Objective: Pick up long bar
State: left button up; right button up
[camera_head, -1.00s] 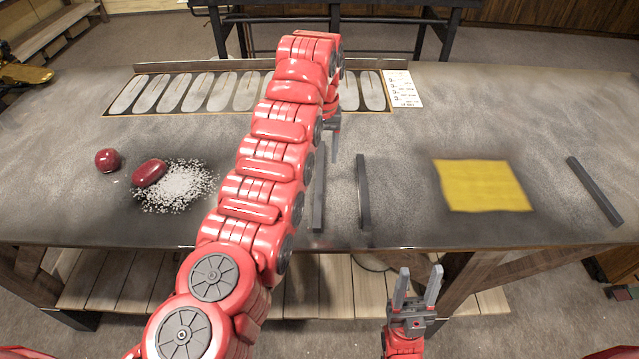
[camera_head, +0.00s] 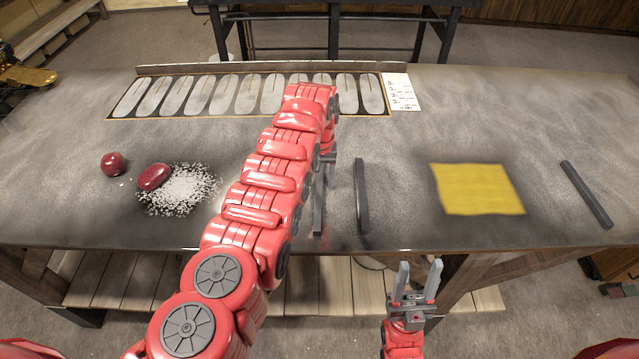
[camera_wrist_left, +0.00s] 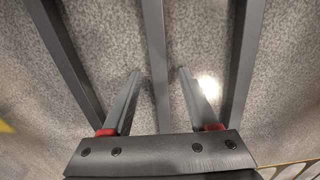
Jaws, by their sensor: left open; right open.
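Several dark grey bars lie on the grey workbench. In the head view one bar (camera_head: 362,195) stands clear right of my left arm, another (camera_head: 319,208) is partly hidden by my left gripper (camera_head: 328,165), and a bar (camera_head: 585,194) lies far right. The left wrist view shows three bars: a left one (camera_wrist_left: 65,58), a middle one (camera_wrist_left: 155,50) and a right one (camera_wrist_left: 245,50). There my left gripper (camera_wrist_left: 159,72) is open, with the middle bar between its fingers. I cannot tell which bar is longest. My right gripper (camera_head: 420,270) is open and empty before the bench.
A red ball (camera_head: 113,164), a red oval object (camera_head: 153,177) and white granules (camera_head: 180,192) are at left. A slotted mat (camera_head: 212,94) and a white card (camera_head: 402,92) lie at the back.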

pick_arm(q)
grip_shut()
jog(key=shift+r, duration=0.15)
dwell(0.5)
